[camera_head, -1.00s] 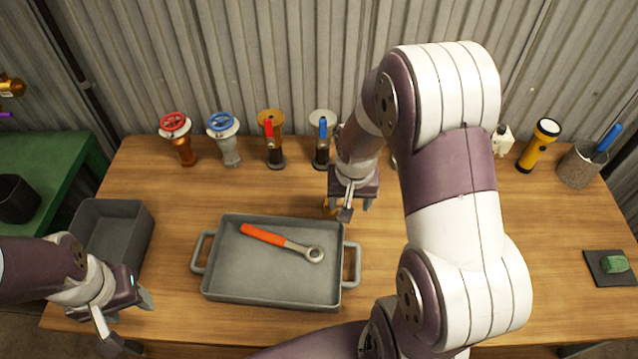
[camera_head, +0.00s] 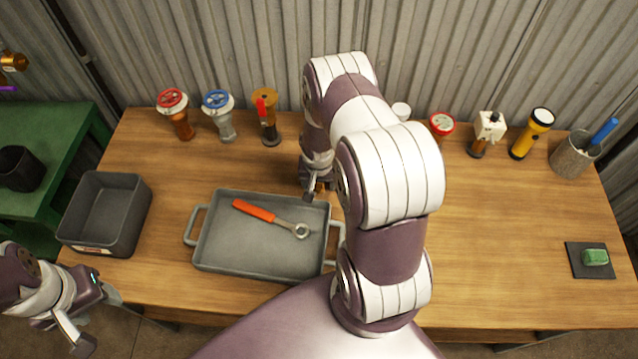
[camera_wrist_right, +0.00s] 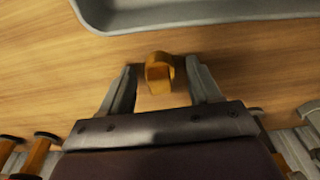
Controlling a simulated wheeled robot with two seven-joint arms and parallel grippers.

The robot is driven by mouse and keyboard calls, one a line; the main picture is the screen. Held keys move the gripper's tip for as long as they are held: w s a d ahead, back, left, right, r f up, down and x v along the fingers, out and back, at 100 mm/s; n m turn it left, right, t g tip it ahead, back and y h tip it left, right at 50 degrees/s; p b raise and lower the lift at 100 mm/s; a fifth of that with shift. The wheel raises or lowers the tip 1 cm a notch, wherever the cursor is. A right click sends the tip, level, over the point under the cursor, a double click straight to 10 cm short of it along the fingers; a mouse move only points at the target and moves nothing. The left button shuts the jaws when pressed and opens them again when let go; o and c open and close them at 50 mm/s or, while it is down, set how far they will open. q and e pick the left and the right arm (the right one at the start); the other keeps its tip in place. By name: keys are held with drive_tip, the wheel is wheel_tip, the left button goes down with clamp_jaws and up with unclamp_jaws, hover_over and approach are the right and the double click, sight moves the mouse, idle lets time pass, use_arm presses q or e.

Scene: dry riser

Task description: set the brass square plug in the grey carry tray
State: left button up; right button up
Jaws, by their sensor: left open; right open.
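The brass square plug (camera_wrist_right: 159,74) stands on the wooden table between the fingers of my right gripper (camera_wrist_right: 160,82), with a gap on each side. In the head view this gripper (camera_head: 314,190) is low at the tray's upper right corner and mostly hides the plug. My right gripper is open. The grey carry tray (camera_head: 225,252) lies left of it and holds an orange-handled ratchet wrench (camera_head: 270,218). The tray's rim also shows at the top of the right wrist view (camera_wrist_right: 220,18). My left gripper (camera_head: 105,318) is open and empty, at the table's front left edge.
A dark grey bin (camera_head: 125,225) stands left of the tray. Valves, including a red-wheel one (camera_head: 175,115) and a blue-wheel one (camera_head: 219,118), line the back with a yellow flashlight (camera_head: 532,132). A green block (camera_head: 594,257) sits on a dark pad at right.

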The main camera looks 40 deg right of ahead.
clamp_jaws()
drive_tip(key=shift+r, duration=0.1)
